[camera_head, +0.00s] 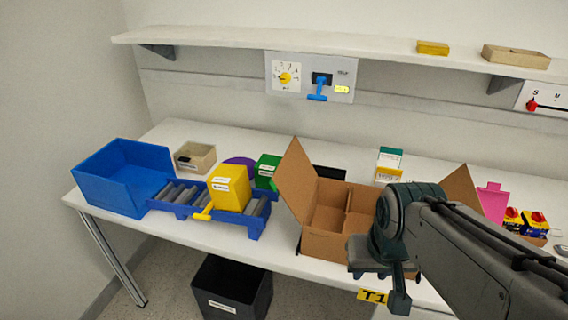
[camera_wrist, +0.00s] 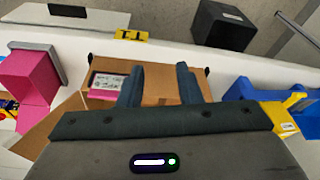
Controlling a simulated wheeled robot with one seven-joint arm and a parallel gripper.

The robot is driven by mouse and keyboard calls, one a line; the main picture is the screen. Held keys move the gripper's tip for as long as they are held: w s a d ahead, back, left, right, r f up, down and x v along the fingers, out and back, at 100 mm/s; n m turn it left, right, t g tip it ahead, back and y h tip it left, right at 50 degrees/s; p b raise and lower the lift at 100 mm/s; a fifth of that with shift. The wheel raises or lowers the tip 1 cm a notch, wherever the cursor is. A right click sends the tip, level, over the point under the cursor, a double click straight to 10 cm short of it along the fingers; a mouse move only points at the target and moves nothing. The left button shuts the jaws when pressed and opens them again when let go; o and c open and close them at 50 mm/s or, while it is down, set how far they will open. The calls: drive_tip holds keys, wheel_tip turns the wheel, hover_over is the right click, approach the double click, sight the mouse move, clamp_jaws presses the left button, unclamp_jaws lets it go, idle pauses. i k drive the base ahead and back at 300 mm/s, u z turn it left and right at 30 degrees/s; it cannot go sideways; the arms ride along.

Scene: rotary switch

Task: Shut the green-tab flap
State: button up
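A cardboard box stands open on the table (camera_head: 330,245), with dividers inside. Its left flap (camera_head: 296,180) stands raised and leans outward. Another raised flap (camera_head: 460,188) shows on the right, partly behind my arm. I cannot make out a green tab on either flap, so I cannot tell which is the green-tab flap. In the wrist view the box (camera_wrist: 160,84) lies beyond my gripper (camera_wrist: 158,84), whose two fingers are apart with only cardboard visible behind the gap. A brown flap (camera_wrist: 38,135) shows at lower left there. In the head view the fingertips are hidden.
A blue roller tray with a yellow box (camera_head: 230,187) and a blue bin (camera_head: 122,178) stand left of the cardboard box. A pink item (camera_head: 493,202) stands right. A black bin (camera_head: 233,288) is on the floor. A shelf (camera_head: 350,42) runs above the wall panel.

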sight(295, 178)
drive_tip(key=u, duration=0.55)
drive_tip(key=k, duration=0.65)
drive_tip(key=u, duration=0.75)
drive_tip(key=i, duration=1.35)
drive_tip(key=z, duration=0.7)
